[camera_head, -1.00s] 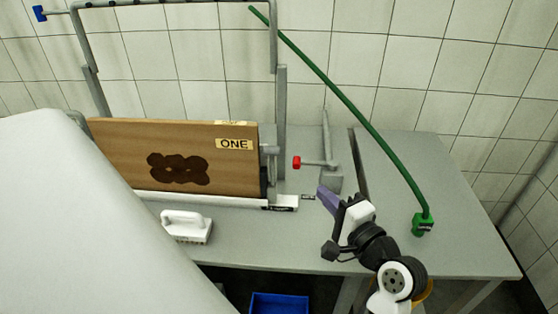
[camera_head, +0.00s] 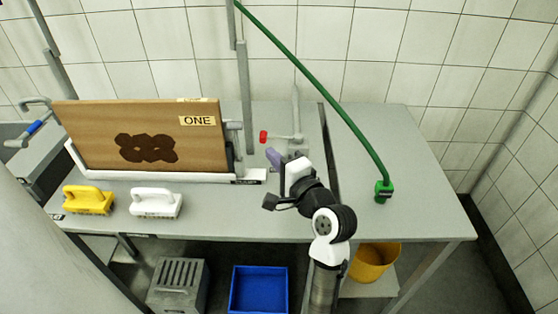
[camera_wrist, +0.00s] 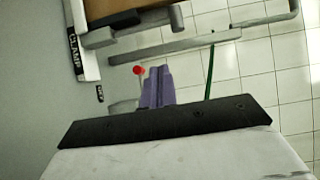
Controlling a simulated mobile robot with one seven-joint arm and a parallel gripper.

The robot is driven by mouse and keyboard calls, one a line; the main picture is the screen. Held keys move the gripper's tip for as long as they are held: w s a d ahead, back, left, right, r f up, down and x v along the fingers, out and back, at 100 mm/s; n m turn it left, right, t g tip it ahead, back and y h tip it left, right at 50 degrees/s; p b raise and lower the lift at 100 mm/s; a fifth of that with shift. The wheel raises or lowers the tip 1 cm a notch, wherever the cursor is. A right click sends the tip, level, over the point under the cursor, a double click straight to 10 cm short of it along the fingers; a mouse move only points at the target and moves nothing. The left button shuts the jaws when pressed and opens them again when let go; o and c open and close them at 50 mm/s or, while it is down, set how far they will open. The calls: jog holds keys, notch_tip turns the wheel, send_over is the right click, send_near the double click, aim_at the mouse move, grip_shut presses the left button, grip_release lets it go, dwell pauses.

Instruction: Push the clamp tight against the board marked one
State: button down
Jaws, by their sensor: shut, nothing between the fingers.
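The board marked ONE (camera_head: 196,121) stands upright on its long edge in a white rail (camera_head: 200,177) on the grey table, with a dark stain on its face. The clamp (camera_head: 235,142) is a grey fitting at the board's right end; whether it touches the board is hard to tell. A CLAMP label (camera_wrist: 78,52) shows on the white rail in the wrist view. A red-tipped lever (camera_head: 264,137) stands right of the clamp. My gripper (camera_head: 274,157) is shut and empty, just below the red tip; its purple fingers (camera_wrist: 157,86) are together in the wrist view.
A yellow brush (camera_head: 88,199) and a white brush (camera_head: 156,202) lie at the table's front left. A green hose ends in a green nozzle (camera_head: 384,190) at the right. A blue crate (camera_head: 259,289) and yellow bucket (camera_head: 372,263) are below. The table's right part is mostly clear.

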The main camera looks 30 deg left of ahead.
aim_at(238, 150)
jog(key=a+p, duration=0.2)
jog(key=a, duration=0.6)
jog(key=shift+w, duration=0.35)
jog(key=shift+a, duration=0.1)
jog(key=shift+s+a+r+p, duration=0.1)
jog(key=shift+s+a+p, duration=0.2)
jog(key=shift+a+p, duration=0.3)
jog(key=shift+d, duration=0.1)
